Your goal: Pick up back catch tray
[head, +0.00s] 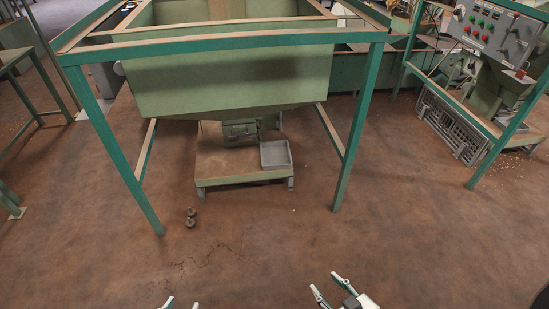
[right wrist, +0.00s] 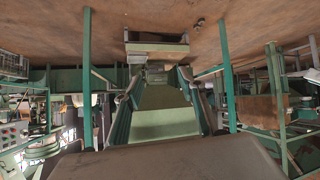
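A shallow grey catch tray (head: 276,154) sits on a low green-edged stand (head: 222,168) under the green hopper (head: 230,82). It is at the stand's right side, beside the small outlet machinery. My left gripper (head: 182,304) shows only its fingertips at the bottom edge of the head view; they are apart and empty. My right gripper (head: 326,284) is open and empty, low in the head view. Both grippers are well short of the tray.
A green frame stands around the hopper, with front legs at the left (head: 120,155) and right (head: 358,125). Small round dark parts (head: 191,217) lie on the floor near the left leg. A control panel (head: 495,33) stands at the right. The floor in front of the stand is mostly clear.

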